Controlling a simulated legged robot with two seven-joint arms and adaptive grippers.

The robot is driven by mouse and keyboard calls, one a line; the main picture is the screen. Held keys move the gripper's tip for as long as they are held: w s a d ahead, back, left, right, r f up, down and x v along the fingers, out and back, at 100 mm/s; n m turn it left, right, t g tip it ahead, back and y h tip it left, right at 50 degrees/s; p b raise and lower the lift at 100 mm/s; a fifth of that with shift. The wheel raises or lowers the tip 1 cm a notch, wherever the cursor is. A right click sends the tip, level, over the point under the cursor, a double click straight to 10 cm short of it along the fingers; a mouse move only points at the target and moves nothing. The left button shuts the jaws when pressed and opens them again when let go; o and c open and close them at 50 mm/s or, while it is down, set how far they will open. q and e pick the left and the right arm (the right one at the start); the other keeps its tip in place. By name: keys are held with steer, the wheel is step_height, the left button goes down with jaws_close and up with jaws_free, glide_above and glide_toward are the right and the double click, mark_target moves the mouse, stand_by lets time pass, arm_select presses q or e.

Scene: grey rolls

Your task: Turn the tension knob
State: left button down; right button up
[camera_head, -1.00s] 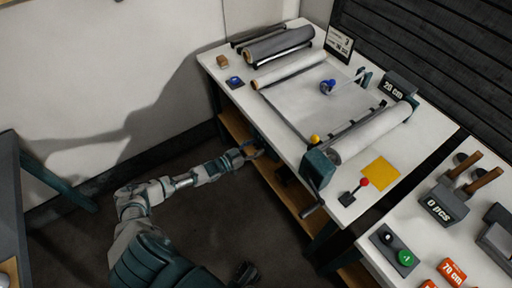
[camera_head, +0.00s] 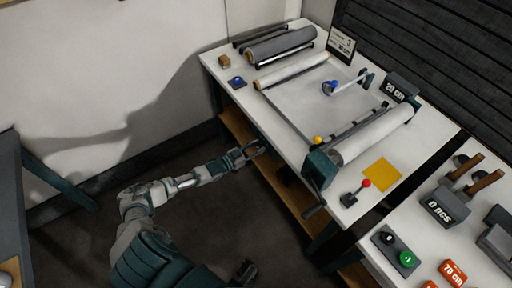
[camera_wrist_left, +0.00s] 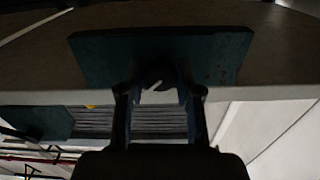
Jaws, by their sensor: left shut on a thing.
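A dark round knob (camera_wrist_left: 158,76) with a pale pointer line sits on a teal plate (camera_wrist_left: 215,58) in the left wrist view. My left gripper (camera_wrist_left: 160,94) has a finger on each side of the knob and is shut on it. The pale line slants between the fingers. In the head view my left gripper (camera_head: 255,149) is at the near side of the white table (camera_head: 225,66), just below its top. The knob is hidden there. My right gripper (camera_head: 245,273) is low at the bottom of the head view, away from the table, dark and small.
The table carries grey rolls (camera_head: 280,45), a white roll (camera_head: 375,133), a crank (camera_head: 314,199), a red-tipped lever (camera_head: 357,192) and a yellow square (camera_head: 382,174). A wooden shelf (camera_head: 280,190) runs below the tabletop. The floor left of the table is clear.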

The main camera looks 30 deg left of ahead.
arm_select(q)
steer(key=c, duration=0.8)
jaws_free()
steer(key=shift+w+r, duration=0.1)
steer(key=shift+r, duration=0.05)
steer(key=shift+a, duration=0.1)
steer(key=shift+s+a, duration=0.1)
steer(key=shift+s, duration=0.3)
steer(key=v, duration=1.1)
steer(key=shift+s, duration=0.1)
